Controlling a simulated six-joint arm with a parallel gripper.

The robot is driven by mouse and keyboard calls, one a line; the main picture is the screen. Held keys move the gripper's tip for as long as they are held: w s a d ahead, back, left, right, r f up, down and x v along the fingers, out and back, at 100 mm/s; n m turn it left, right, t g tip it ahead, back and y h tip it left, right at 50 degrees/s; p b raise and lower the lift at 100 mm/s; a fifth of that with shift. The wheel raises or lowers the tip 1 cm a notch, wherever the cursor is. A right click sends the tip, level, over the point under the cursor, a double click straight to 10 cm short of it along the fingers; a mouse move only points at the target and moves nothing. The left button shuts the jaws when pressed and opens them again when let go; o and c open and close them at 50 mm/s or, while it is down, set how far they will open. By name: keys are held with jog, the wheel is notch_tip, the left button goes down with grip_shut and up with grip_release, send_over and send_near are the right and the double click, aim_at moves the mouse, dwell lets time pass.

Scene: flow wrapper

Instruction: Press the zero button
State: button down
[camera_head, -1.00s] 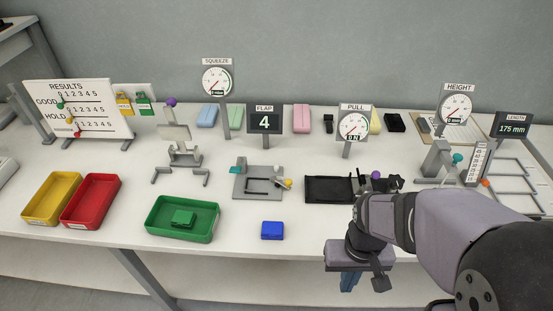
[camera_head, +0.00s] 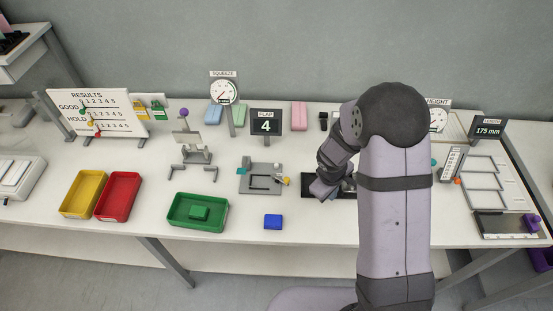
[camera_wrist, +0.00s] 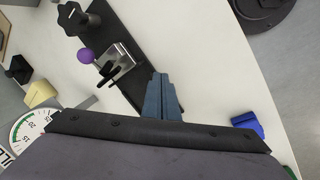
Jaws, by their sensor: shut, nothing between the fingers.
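No button marked zero can be made out in either view. My gripper shows in the wrist view (camera_wrist: 162,98), with its blue-grey fingers shut and empty. They are over or beside the black pull fixture (camera_wrist: 128,75); I cannot tell the height or whether they touch it. In the head view my arm covers the fingers and much of the black fixture (camera_head: 311,194). The fixture carries a metal bracket (camera_wrist: 117,62) and a purple knob (camera_wrist: 86,55). The pull gauge (camera_wrist: 27,126) is partly visible in the wrist view. The length display (camera_head: 488,130) reads 175 mm.
A blue block (camera_head: 273,222) lies on the table left of my arm, and shows in the wrist view (camera_wrist: 247,124). The flap fixture (camera_head: 262,178) and green tray (camera_head: 172,216) are farther left. The length gauge (camera_head: 500,226) is at the right.

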jog(key=w+a, duration=0.1)
jog(key=w, duration=0.1)
jog(key=w+a+r+n+t+y, duration=0.1)
jog(key=w, duration=0.1)
jog(key=w+a+n+t, duration=0.1)
jog(key=w, duration=0.2)
jog(key=shift+w+a+r, duration=0.1)
jog(key=shift+a+r, duration=0.1)
jog(key=shift+r, duration=0.05)
jog(key=w+a+r+n+t+y, duration=0.2)
jog(key=w+a+r+n, duration=0.1)
jog(key=w+a, duration=0.15)
notch_tip(320, 180, up, 4)
jog(key=n+y, duration=0.3)
jog(key=y, duration=0.2)
send_over(276, 166)
jog(key=d, duration=0.1)
jog(key=shift+s+r, duration=0.2)
jog(key=shift+f, duration=0.1)
notch_tip(276, 166, down, 7)
jog(key=b, duration=0.7)
jog(key=shift+b, duration=0.4)
jog(key=shift+f+b, duration=0.7)
jog(key=shift+f, duration=0.15)
jog(key=shift+f, duration=0.15)
jog(key=shift+f, duration=0.25)
